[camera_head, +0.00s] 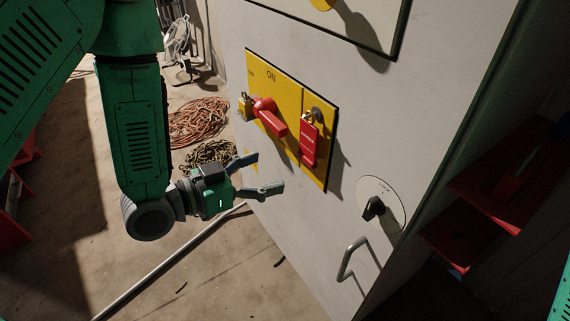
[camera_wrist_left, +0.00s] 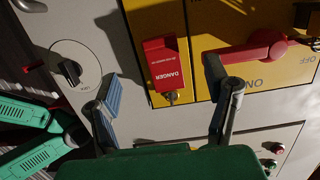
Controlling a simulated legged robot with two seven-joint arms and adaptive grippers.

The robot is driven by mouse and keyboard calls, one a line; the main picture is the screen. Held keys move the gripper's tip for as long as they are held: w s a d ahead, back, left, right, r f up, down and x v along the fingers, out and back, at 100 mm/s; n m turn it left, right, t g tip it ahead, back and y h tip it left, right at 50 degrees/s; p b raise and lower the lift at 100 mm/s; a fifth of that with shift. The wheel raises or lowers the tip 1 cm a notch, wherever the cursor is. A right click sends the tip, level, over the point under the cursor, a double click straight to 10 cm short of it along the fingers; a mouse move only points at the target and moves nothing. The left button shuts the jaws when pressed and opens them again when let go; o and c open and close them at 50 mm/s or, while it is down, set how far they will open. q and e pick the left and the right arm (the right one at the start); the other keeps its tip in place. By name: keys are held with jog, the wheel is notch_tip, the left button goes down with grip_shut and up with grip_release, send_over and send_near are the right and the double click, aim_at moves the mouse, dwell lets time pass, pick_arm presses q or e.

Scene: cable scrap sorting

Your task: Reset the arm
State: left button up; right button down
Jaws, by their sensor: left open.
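My left arm comes down on the left of the head view. Its gripper (camera_head: 264,174) is open and empty, with its two fingers spread apart in front of the grey cabinet (camera_head: 285,210). It is below and left of the red switch handle (camera_head: 270,117) on the yellow panel (camera_head: 285,85). In the left wrist view the open fingers (camera_wrist_left: 164,84) point toward the panel, with the red danger tag (camera_wrist_left: 165,70) seen between them and the red handle (camera_wrist_left: 250,55) beyond the right finger. I see no contact with either. My right gripper is not in view.
A black rotary knob (camera_head: 374,208) and a metal door handle (camera_head: 350,260) are on the cabinet's lower right. Coiled orange cable (camera_head: 198,120) and darker cable (camera_head: 208,153) lie on the floor. A pale pole (camera_head: 165,265) lies below my arm. Red shelving (camera_head: 500,185) stands at right.

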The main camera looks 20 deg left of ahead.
pick_arm(q)
jog(key=s+a+f+n+g+y+p, duration=0.3)
jog(key=s+a+f+g+y+p, duration=0.1)
jog(key=s, duration=0.7)
jog(key=s+a+f+n+g+y+p, duration=0.4)
jog(key=s+a+f+g+y, duration=0.2)
jog(key=s+f, duration=0.5)
jog(key=shift+s+g+p, duration=0.35)
jog(key=shift+s+g, duration=0.3)
jog(key=shift+g, duration=0.45)
jog(key=shift+w, duration=0.1)
dwell(1.1)
